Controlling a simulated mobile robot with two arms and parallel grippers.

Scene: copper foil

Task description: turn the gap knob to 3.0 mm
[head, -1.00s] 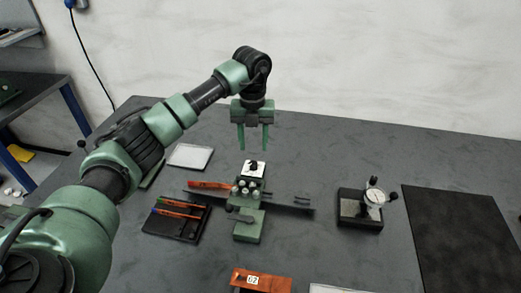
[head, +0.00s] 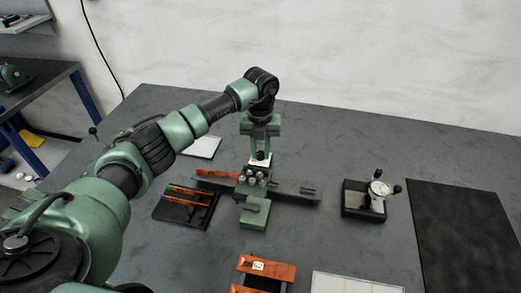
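The green roller device (head: 254,216) stands in the middle of the table, with a row of pale round parts across it. At its back is a small white dial plate (head: 251,164) with the black gap knob (head: 260,155) on it. My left gripper (head: 260,157) points straight down over the plate. Its green fingers are close together, one on each side of the knob, and look shut on it. The fingers hide much of the knob and dial, and I cannot read the setting. My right gripper is not in view.
An orange-handled strip (head: 215,174) lies by the device's left side. A black tray (head: 183,212) with coloured pens is at left, a dial gauge (head: 378,189) at right. A black mat (head: 470,235) lies far right; an orange-ended holder (head: 262,266) is in front.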

